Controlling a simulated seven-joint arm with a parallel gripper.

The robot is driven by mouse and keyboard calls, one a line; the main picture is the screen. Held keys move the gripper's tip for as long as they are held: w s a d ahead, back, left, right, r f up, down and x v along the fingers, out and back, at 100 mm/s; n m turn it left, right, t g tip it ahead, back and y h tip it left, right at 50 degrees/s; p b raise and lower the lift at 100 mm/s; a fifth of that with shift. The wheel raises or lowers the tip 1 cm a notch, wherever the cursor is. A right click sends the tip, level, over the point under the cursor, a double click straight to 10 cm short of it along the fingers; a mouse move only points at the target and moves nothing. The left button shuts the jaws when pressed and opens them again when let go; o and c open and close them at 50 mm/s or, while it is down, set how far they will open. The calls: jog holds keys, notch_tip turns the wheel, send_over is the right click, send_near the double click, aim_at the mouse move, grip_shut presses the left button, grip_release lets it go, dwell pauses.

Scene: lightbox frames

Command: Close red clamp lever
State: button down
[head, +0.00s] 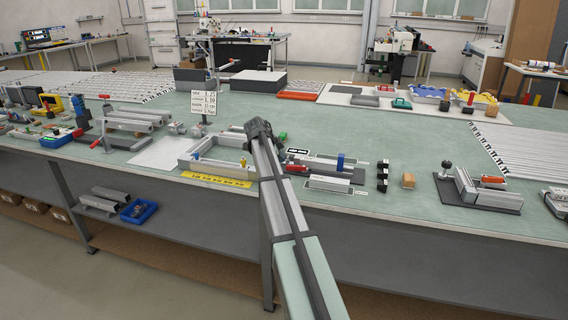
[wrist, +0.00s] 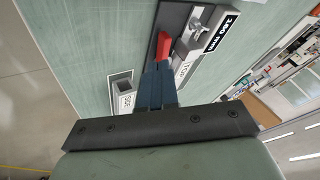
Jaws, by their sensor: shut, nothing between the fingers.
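The red clamp lever (head: 297,168) lies at the left end of a small clamp fixture (head: 335,171) near the middle of the bench. In the wrist view the red lever (wrist: 163,47) stands straight ahead of my fingers, next to a metal clamp part (wrist: 192,38) on a dark plate. My gripper (wrist: 158,70) is shut and empty, with its dark blue fingers together. The fingertips overlap the near end of the lever in the picture; I cannot tell whether they touch. In the head view my arm hides the fingers.
A square tube (wrist: 122,92) lies beside the fixture on the side of the bench's front edge. Black blocks (head: 382,176), a wooden block (head: 408,181) and another red-levered fixture (head: 480,188) stand to the right. An aluminium frame (head: 205,163) stands to the left.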

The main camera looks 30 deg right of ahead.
jog(key=shift+v, duration=1.6)
jog(key=shift+w+a, duration=0.1)
jog(key=shift+a, duration=0.05)
